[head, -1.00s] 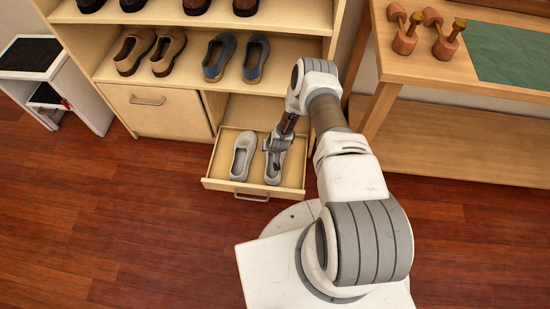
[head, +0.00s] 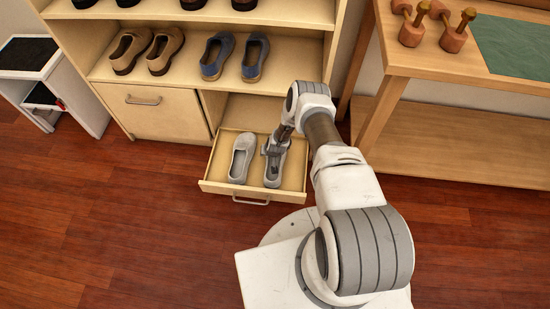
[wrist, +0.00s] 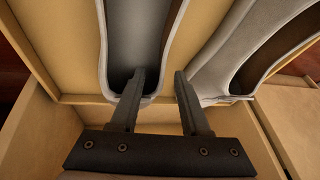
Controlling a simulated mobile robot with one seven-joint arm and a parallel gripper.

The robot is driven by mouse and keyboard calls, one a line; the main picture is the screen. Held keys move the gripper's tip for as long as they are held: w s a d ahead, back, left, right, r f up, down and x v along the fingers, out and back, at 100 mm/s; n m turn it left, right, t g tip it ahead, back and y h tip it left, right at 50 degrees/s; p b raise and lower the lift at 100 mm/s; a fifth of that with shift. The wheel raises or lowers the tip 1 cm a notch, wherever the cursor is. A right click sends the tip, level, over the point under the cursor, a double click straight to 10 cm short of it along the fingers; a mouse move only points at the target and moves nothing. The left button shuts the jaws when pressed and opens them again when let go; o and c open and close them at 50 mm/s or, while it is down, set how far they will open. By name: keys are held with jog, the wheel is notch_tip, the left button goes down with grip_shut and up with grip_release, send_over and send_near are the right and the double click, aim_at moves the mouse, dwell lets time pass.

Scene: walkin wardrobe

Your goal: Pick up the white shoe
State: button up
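Two pale grey-white shoes lie side by side in an open drawer (head: 212,186), toes towards me in the head view: a left shoe (head: 240,160) and a right shoe (head: 273,176). My gripper (head: 272,149) is over the heel end of the right shoe. In the wrist view my gripper (wrist: 162,76) has its two fingers apart. One finger overlaps the heel and opening of the nearer shoe (wrist: 103,45), the other is in the gap beside the second shoe (wrist: 222,62). Whether a finger touches the shoe I cannot tell. My gripper hides part of the right shoe's heel.
The drawer sits low in a shelf unit (head: 290,88) with brown shoes (head: 163,52) and blue shoes (head: 252,58) above. A wooden table (head: 430,62) with dumbbells (head: 413,28) stands on the right. The wooden floor (head: 110,235) at the front left is clear.

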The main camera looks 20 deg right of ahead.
grip_shut()
jog(key=shift+d, duration=0.1)
dwell(1.2)
